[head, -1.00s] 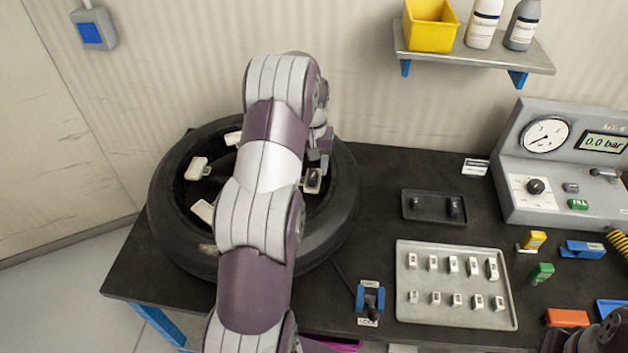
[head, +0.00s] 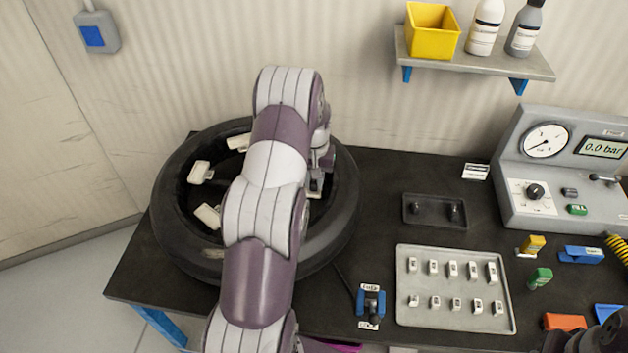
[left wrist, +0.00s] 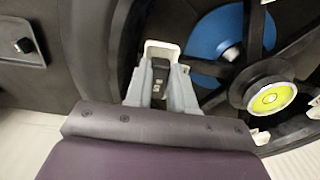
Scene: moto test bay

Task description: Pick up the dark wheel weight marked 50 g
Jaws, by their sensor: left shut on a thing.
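My left gripper (head: 317,190) is over the right side of the wheel, partly hidden behind my arm. In the left wrist view its fingers (left wrist: 160,88) are shut on a small dark block with a pale mark, the dark wheel weight (left wrist: 160,67). The mark is too small to read. A pale clamp piece (left wrist: 168,46) shows just beyond the fingertips; I cannot tell if the weight touches it. The wheel's tyre (head: 342,222) lies flat on the dark bench.
A dark tray (head: 434,222) holds two small dark pieces; a grey tray (head: 455,292) holds several pale weights. The gauge unit (head: 520,160) stands right. A yellow-green round level (left wrist: 268,98) sits at the wheel's hub. Pale clamps (head: 199,172) stand on the wheel's left side.

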